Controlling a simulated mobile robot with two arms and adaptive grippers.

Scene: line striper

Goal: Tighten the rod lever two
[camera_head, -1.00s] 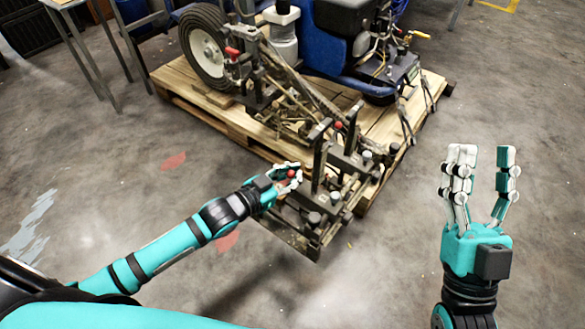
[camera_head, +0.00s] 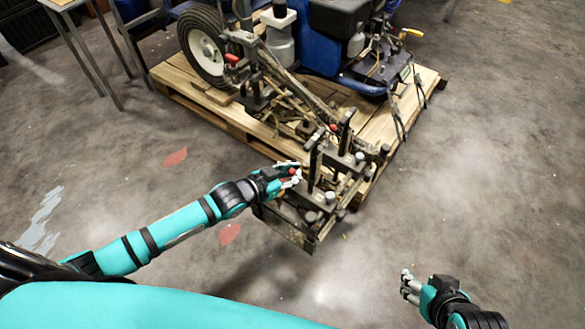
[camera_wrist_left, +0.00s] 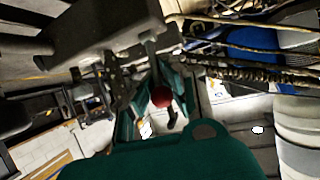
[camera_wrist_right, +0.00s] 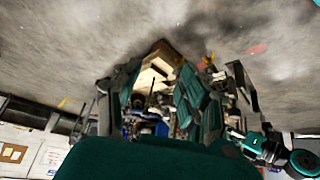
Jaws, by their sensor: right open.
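The line striper's dark metal frame (camera_head: 300,232) juts toward me off a pallet and carries several levers with red knobs. My left gripper (camera_head: 290,174) is at the nearest red knob (camera_head: 294,171), on the frame's left side. In the left wrist view this red knob (camera_wrist_left: 161,96) lies between the two green fingers; whether they press on it is unclear. Another red knob (camera_head: 333,128) sits further back, and a red handle (camera_head: 232,58) is at the upper left. I cannot tell which is lever two. My right gripper (camera_head: 407,287) is open and empty over the floor.
The wooden pallet (camera_head: 190,98) bears the blue machine (camera_head: 310,61) and its black wheel (camera_head: 205,45). A metal-legged table (camera_head: 85,55) stands at the upper left. Black upright posts (camera_head: 312,165) rise close to the left gripper. The floor at right is clear.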

